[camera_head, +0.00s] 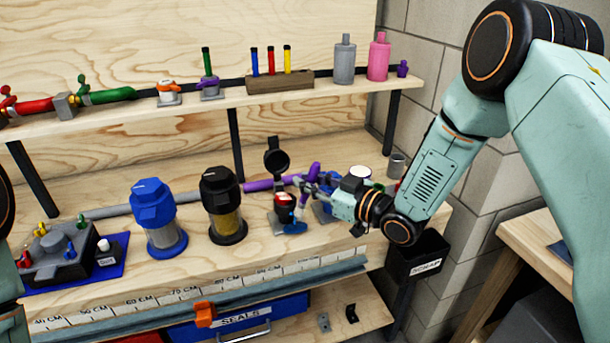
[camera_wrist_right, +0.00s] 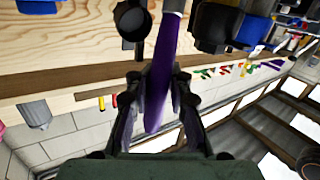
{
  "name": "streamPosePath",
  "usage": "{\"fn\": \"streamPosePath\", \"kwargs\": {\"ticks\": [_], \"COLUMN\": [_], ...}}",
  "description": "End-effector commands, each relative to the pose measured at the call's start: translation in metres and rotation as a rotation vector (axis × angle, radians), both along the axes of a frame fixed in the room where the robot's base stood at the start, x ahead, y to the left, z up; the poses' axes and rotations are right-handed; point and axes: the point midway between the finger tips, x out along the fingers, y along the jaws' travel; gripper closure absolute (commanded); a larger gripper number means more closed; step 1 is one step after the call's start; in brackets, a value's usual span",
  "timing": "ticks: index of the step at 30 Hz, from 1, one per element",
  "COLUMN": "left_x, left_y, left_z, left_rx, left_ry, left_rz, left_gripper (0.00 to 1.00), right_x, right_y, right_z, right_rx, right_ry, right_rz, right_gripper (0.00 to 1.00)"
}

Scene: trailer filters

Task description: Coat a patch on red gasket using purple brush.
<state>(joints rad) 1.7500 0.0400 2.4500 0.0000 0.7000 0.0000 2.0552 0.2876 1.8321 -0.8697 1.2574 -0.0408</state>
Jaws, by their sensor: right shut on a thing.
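My right gripper (camera_head: 309,187) is over the right part of the bench, shut on the purple brush (camera_head: 314,171). In the right wrist view the purple brush (camera_wrist_right: 160,80) runs between the two black fingers of the gripper (camera_wrist_right: 155,100). A small red part (camera_head: 284,199), which may be the red gasket, sits in a dark holder just left of the gripper. A round black lid (camera_head: 277,160) stands up behind it. Whether the brush tip touches the red part cannot be told. My left gripper is out of view; only bits of my left arm show at the left edge.
A blue filter (camera_head: 153,215) and a black filter (camera_head: 222,205) stand left of the gripper. A blue piece (camera_head: 295,228) lies in front of the red part. The shelf (camera_head: 130,115) runs above. A black scrap bin (camera_head: 415,258) hangs at the right edge.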

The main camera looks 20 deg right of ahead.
Motion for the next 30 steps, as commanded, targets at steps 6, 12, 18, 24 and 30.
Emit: {"fn": "streamPosePath", "kwargs": {"ticks": [6,12,18,24,30], "left_x": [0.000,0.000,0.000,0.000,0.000], "left_y": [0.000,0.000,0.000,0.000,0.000], "left_z": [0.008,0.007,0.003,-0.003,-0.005], "left_rx": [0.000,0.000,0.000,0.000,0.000], "left_ry": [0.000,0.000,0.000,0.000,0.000], "left_rz": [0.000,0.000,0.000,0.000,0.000], "left_gripper": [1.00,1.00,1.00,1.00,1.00], "right_x": [-0.013,-0.015,-0.007,0.008,0.015], "right_y": [-0.004,0.003,0.005,0.009,0.011], "right_z": [0.001,0.001,0.001,0.001,0.002], "right_rx": [0.001,0.001,0.000,0.000,0.001], "right_ry": [-0.002,-0.003,-0.005,-0.005,-0.004], "right_rz": [0.000,0.001,0.001,0.002,0.001], "right_gripper": [1.00,1.00,1.00,1.00,1.00]}}
